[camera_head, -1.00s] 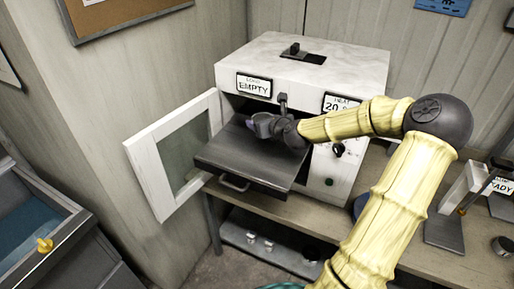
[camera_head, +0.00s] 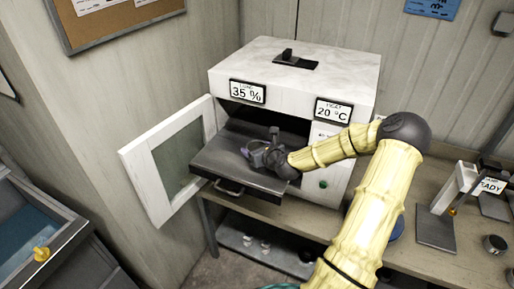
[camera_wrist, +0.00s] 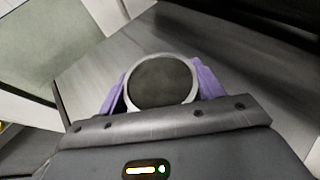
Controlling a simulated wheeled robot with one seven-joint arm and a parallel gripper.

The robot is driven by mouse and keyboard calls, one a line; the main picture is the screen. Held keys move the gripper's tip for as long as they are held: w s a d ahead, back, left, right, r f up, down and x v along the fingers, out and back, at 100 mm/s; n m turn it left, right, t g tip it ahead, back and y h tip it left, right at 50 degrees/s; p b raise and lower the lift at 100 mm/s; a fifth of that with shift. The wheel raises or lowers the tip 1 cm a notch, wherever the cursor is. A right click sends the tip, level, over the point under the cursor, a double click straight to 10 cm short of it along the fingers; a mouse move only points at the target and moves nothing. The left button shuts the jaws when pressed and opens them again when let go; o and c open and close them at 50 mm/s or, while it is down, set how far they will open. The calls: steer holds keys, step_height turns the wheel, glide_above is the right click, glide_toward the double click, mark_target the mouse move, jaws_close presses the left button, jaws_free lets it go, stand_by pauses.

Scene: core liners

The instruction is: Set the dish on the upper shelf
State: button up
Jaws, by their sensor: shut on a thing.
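The dish (camera_wrist: 160,82) is round, with a pale rim and dark contents. In the wrist view it sits between the two purple fingers of my gripper (camera_head: 256,154), which is shut on it. In the head view my gripper is low over the pulled-out dark shelf (camera_head: 222,176) of the white oven, and the dish is hard to make out there. The dish looks level and at or just above the shelf surface; I cannot tell whether it touches. Any lower shelf inside the oven is hidden.
The oven (camera_head: 294,88) has its windowed door (camera_head: 165,165) swung open to the left. Its displays read 35 % and 20 °C. The bench (camera_head: 300,222) carries a small stand (camera_head: 448,205) at right. A blue-lined bin (camera_head: 35,225) stands at lower left.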

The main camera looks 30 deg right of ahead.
steer(key=shift+f, duration=0.15)
steer(key=o, duration=1.1)
steer(key=shift+o, duration=0.2)
steer(key=b+v, duration=0.2)
steer(key=v, duration=1)
